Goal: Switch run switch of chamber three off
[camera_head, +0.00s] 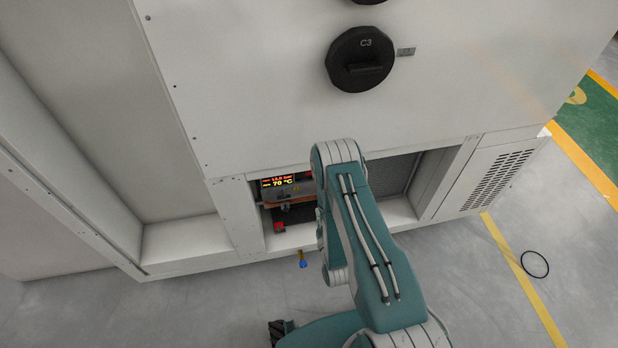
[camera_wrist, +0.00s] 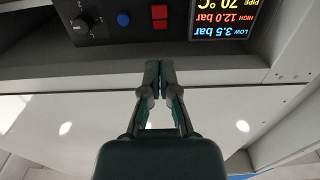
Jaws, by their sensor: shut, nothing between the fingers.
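The control panel in the wrist view appears upside down at the top. It carries a black knob (camera_wrist: 83,22), a blue button (camera_wrist: 123,18), a red two-part switch (camera_wrist: 160,16) and a lit display (camera_wrist: 230,18). I cannot read which of these is the run switch, nor its position. My gripper (camera_wrist: 159,68) is shut and empty, its fingertips below the red switch in the picture and apart from it. In the head view the display (camera_head: 278,182) shows in the cabinet recess. My arm hides part of that recess, and the gripper is not clearly seen there.
A large black knob marked C3 (camera_head: 360,60) is on the white cabinet face (camera_head: 240,80) above the recess. A red part (camera_head: 279,226) and a blue and yellow part (camera_head: 302,259) are low by the recess. A black ring (camera_head: 534,264) lies on the floor.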

